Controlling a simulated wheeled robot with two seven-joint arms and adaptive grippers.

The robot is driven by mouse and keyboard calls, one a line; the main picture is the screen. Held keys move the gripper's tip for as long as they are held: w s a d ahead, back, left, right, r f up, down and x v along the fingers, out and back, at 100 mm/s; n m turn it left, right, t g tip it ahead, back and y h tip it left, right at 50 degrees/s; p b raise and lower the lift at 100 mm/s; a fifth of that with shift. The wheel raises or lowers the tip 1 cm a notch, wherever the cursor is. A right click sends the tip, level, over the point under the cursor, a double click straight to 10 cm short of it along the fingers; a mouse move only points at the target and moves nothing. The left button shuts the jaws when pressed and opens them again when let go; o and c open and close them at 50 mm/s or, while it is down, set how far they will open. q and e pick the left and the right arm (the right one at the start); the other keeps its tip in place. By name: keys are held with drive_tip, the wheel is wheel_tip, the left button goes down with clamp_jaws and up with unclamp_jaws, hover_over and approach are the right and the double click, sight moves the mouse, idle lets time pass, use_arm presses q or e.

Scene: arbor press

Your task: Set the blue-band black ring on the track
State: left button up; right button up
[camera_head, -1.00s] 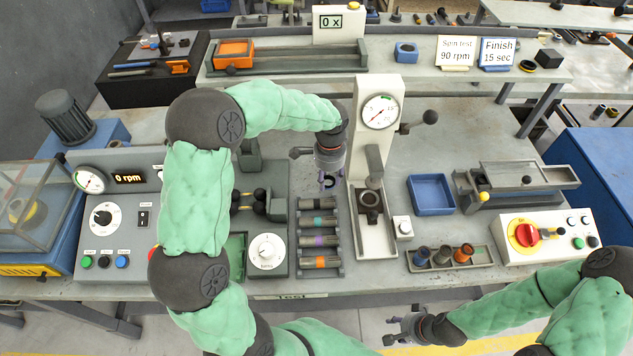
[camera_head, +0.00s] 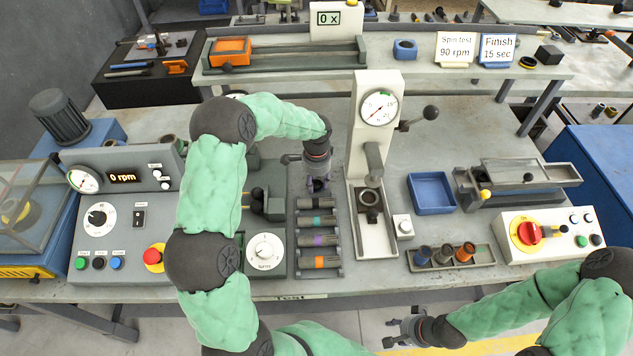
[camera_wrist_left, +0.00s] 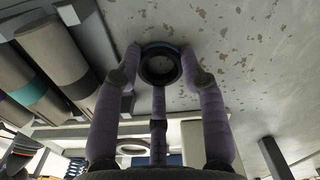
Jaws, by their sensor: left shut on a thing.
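I cannot tell whether the ring touches the surface below. In the head view the gripper hides the ring. My right gripper (camera_head: 392,331) is open and empty in front of the table. A long grey track-like channel (camera_head: 300,62) lies on the back shelf; I cannot tell whether it is the track named.
The rack holds rollers with teal, purple and orange bands (camera_head: 320,240). The white arbor press (camera_head: 372,130) stands close right of my left gripper. A blue tray (camera_head: 431,193), a cup rack (camera_head: 450,257) and a red-knob control box (camera_head: 548,235) are further right.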

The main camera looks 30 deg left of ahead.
use_arm(q)
drive_tip(key=shift+f, duration=0.1)
drive_tip(key=o, duration=1.2)
